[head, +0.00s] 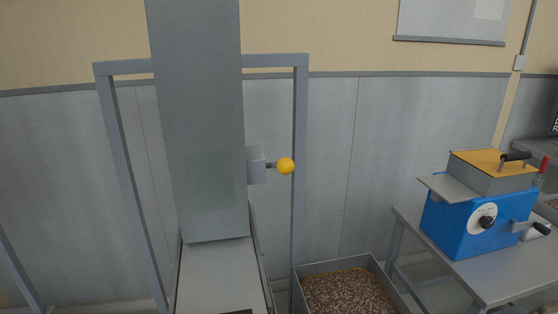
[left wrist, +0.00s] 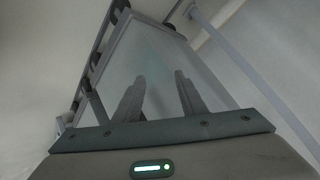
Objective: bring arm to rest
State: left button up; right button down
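My left gripper (left wrist: 160,76) shows in the left wrist view, its two grey fingers apart with nothing between them. Behind the fingers is a pale tilted panel, with a dark rail bearing several round parts to its left. I cannot tell from this view what structure that is. Neither arm and neither gripper appears in the head view. My right gripper is in no view.
A tall grey silo column (head: 200,120) stands in a metal frame (head: 300,180), with a yellow ball knob (head: 286,166) on its right side. A bin (head: 305,270) of brown granules is at the bottom. A blue machine (head: 470,225) stands on a table (head: 495,280) at right.

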pick_arm(q)
jog(key=s+d+f+n+g+h, duration=0.1)
jog(key=s+d+f+n+g, duration=0.3)
jog(key=s+d+f, duration=0.7)
jog(key=d, duration=0.3)
jog(key=shift+s+g, duration=0.15)
jog(key=shift+g, duration=0.25)
dwell(1.3)
